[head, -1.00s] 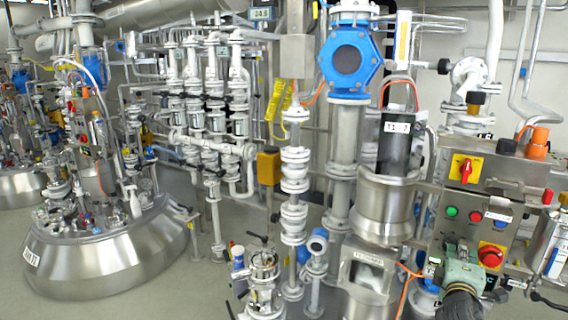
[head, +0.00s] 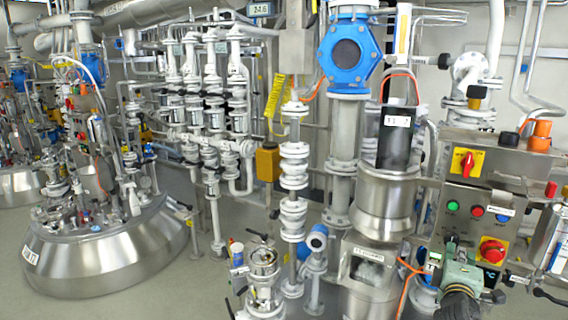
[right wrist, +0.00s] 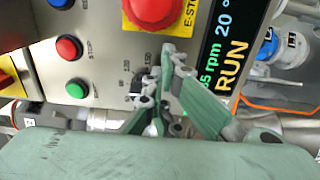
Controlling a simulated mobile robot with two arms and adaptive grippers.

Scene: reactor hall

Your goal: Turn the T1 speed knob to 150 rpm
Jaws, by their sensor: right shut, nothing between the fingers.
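The control panel (head: 462,225) stands at the right of the head view. My right gripper (head: 452,252) is in front of its lower part, left of the red E-stop button (head: 493,251). In the right wrist view the right gripper (right wrist: 160,82) is shut and empty at the panel face, beside printed scale numbers. A dark knob (right wrist: 137,86) there is mostly hidden by the fingers; its pointer cannot be read. The display (right wrist: 222,60) shows RUN, 20 ° and an rpm value ending in 5, its front cut off. My left gripper is not in view.
Green (right wrist: 76,90), red (right wrist: 69,47) and blue buttons sit close to the fingers, as does the E-stop. A yellow-backed red switch (head: 467,163) is higher up. Steel vessels, pipes and an orange cable (head: 408,275) stand left of the panel.

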